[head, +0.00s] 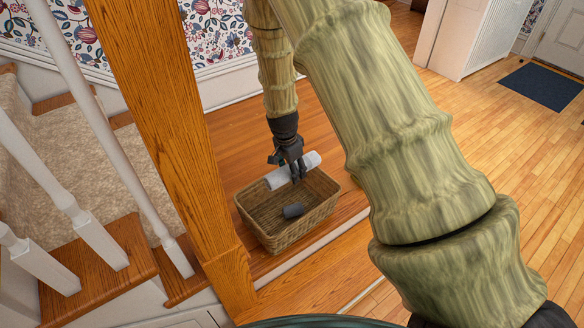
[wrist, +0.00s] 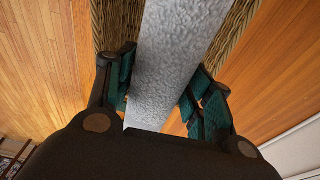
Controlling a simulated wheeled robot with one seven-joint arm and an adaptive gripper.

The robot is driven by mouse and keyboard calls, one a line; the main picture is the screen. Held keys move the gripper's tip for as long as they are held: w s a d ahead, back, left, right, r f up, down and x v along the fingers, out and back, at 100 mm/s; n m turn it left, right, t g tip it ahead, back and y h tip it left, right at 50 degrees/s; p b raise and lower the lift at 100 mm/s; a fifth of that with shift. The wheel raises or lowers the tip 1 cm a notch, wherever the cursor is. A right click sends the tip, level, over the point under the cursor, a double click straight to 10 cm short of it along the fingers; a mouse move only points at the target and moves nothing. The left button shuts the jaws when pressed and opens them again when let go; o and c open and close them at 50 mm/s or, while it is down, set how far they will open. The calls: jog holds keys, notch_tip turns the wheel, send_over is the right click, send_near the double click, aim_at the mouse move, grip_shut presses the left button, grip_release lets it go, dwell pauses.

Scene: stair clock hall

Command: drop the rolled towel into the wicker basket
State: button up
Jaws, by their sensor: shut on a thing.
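The rolled towel (head: 312,161) is light grey-white and lies across my gripper's fingers, over the far side of the basket. My gripper (head: 292,172) is shut on it, pointing down. In the wrist view the towel (wrist: 172,60) runs between the two green-padded fingers of my gripper (wrist: 160,95). The wicker basket (head: 258,228) stands on the wooden floor below, open at the top. Its woven side also shows in the wrist view (wrist: 113,25). The fingers hide part of the towel and of the basket's far rim.
A wooden post (head: 170,130) and white balusters (head: 95,235) of the stair stand to the left. A floor step edge (head: 310,245) runs in front of the basket. The wooden floor (head: 510,140) at right is mostly clear.

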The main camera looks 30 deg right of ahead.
jog(key=shift+f+b, duration=1.6)
jog(key=shift+f, duration=0.45)
jog(key=o, duration=1.1)
jog(key=shift+s, duration=0.1)
jog(key=r, duration=0.4)
jog(key=a+r, duration=0.1)
jog(key=r, duration=0.7)
jog(key=shift+s+a, duration=0.1)
jog(key=shift+a, duration=0.25)
jog(key=shift+f, duration=0.1)
